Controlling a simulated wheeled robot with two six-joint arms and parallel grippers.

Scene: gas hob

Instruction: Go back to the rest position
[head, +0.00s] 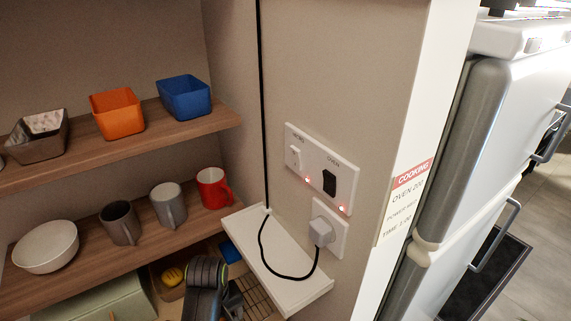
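One of my arms, apparently the left, shows at the bottom of the head view as a dark rounded link in front of the lower shelf space. Beside it a dark part that looks like my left gripper (234,300) shows over a wire rack, partly cut off by the frame's bottom edge. Its fingers are too small and hidden to tell whether they are open or shut. My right gripper is not in view.
Mugs (213,188) and a white bowl (46,247) stand on the middle shelf, bins (117,113) on the upper. A white ledge (282,262) with a black cable juts out right of the arm, below switches (321,170). A white fridge-like appliance (500,130) stands at right.

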